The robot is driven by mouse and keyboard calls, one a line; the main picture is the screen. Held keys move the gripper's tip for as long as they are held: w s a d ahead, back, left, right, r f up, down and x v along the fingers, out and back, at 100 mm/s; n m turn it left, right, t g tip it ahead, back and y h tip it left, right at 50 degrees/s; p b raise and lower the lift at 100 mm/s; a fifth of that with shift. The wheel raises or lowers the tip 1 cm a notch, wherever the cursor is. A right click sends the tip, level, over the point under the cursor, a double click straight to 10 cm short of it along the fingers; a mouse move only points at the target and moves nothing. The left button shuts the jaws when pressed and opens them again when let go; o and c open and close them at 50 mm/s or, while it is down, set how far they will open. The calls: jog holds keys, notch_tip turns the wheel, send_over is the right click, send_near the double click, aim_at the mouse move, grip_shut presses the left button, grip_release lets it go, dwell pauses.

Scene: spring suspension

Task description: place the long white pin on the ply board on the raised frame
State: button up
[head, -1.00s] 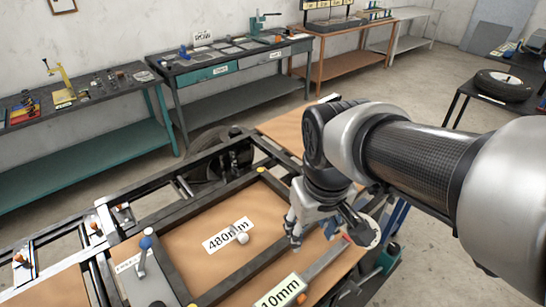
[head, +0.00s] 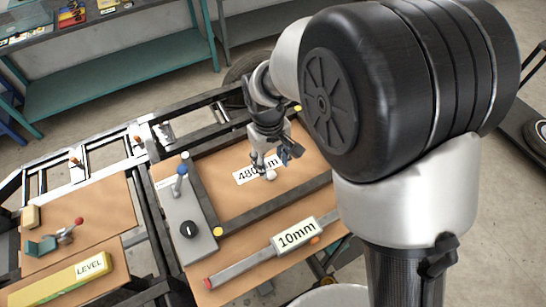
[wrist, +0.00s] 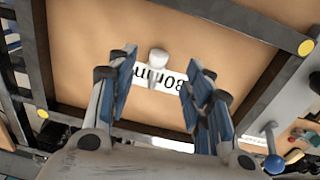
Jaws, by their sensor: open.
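The white pin (head: 270,175) is on the brown ply board (head: 225,205), beside the 480mm label. In the wrist view its pale rounded head (wrist: 158,58) shows, with a greyer shaft running down over the label. The dark raised frame (head: 268,208) with yellow corner caps surrounds this board. My gripper (head: 270,163) points down over the board, close to the pin. In the wrist view my gripper (wrist: 160,78) is open, with its blue-padded fingers on either side of the label and pin. I cannot tell its exact height above the pin.
A grey plate with a blue-knobbed lever (head: 180,182) stands left of the frame. A bar with a 10mm label (head: 297,233) lies in front. A yellow level (head: 62,280) lies at the lower left. Teal benches (head: 120,70) stand behind.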

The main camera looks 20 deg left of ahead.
aim_at(272, 176)
notch_tip(272, 176, down, 8)
jog(key=shift+w+r, duration=0.1)
jog(key=shift+w, duration=0.05)
jog(key=shift+d, duration=0.1)
grip_shut()
dwell(0.7)
jog(key=shift+r, duration=0.1)
